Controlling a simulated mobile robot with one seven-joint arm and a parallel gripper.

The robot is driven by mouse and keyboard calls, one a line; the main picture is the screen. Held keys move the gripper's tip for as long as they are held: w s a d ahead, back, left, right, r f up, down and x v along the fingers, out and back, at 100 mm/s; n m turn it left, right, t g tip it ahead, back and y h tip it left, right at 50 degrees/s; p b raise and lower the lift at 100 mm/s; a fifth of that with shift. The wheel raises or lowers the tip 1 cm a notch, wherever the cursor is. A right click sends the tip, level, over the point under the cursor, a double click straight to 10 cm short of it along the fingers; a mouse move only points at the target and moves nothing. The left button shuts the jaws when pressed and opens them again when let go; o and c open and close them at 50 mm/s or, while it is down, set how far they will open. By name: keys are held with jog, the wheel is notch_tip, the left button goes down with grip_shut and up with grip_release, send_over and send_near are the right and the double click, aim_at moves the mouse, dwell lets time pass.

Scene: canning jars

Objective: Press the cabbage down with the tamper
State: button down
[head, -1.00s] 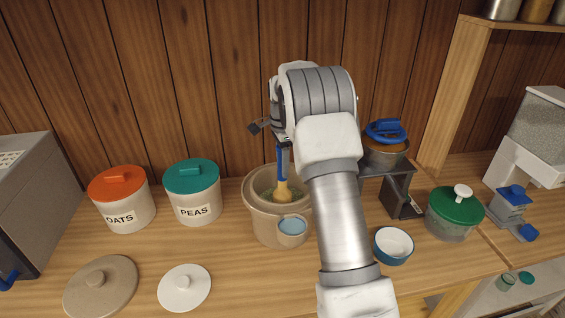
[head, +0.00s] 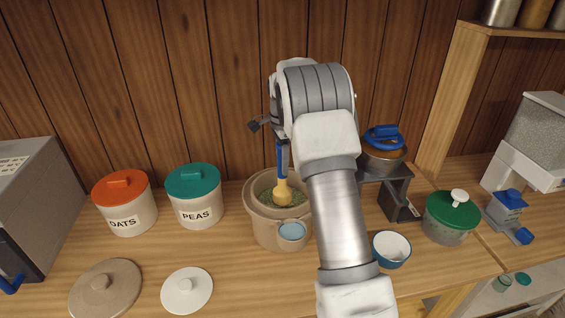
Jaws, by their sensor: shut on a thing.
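The tamper (head: 283,190) has a blue handle and a pale yellow, rounded lower end. It stands nearly upright inside a beige crock (head: 262,228), its lower end at the green shredded cabbage (head: 268,197). Whether it presses into the cabbage or only touches it, I cannot tell. My gripper (head: 282,142) is shut on the top of the tamper's handle, above the crock. My arm hides much of the gripper and the crock's right side.
Oats (head: 127,217) and peas (head: 195,207) canisters stand left of the crock. A brown lid (head: 105,290) and white lid (head: 187,290) lie in front. A blue bowl (head: 391,250), green-lidded jar (head: 451,218) and dark stand (head: 396,201) with a pot are at right.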

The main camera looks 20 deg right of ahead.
dwell(0.4)
jog(key=shift+f+b, duration=0.95)
jog(key=shift+f, duration=0.95)
jog(key=shift+r+p, duration=1.6)
jog(key=shift+r, duration=0.3)
jog(key=shift+f, duration=0.2)
jog(key=shift+f+b, duration=0.9)
jog(key=shift+f, duration=0.75)
jog(key=shift+r+p, duration=1.35)
jog(key=shift+r, duration=0.5)
